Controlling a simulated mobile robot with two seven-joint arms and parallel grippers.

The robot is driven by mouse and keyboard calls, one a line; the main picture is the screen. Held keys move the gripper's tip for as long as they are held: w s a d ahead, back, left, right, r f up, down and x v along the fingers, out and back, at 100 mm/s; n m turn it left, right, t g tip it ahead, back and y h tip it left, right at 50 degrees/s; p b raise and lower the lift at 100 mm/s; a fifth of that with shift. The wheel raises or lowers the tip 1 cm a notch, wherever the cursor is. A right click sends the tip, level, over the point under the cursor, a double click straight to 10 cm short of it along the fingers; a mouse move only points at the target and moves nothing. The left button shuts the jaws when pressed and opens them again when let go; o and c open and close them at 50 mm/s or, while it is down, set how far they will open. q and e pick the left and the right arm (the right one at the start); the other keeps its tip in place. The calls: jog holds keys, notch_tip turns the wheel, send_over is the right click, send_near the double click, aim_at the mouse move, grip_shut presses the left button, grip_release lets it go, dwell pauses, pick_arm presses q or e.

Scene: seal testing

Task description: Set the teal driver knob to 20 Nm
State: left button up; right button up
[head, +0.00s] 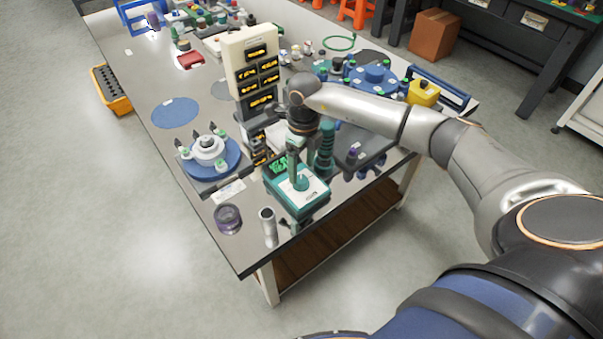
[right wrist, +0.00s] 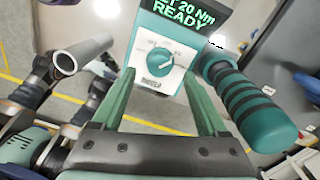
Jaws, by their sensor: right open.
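The teal driver controller box (head: 312,199) stands near the front corner of the table. Its white dial face (right wrist: 178,77) and round knob (right wrist: 152,62) show in the right wrist view. The knob's pointer is turned toward the upper right. The display (right wrist: 187,14) above it reads "20 Nm" and "READY" in green, its start cut off. My right gripper (right wrist: 160,82) is open, its green fingers on either side of the dial face; contact with the knob cannot be told. My left gripper is not in view.
A teal handle with black rings (right wrist: 245,100) stands right of the box. A metal tube (head: 268,227) and a purple ring (head: 228,218) stand to the left. A blue round fixture (head: 228,165) and a tall display panel (head: 247,45) are behind. The table's front edge is close.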

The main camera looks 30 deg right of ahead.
aim_at(303, 177)
notch_tip(303, 177, up, 9)
jog(key=shift+d, duration=0.2)
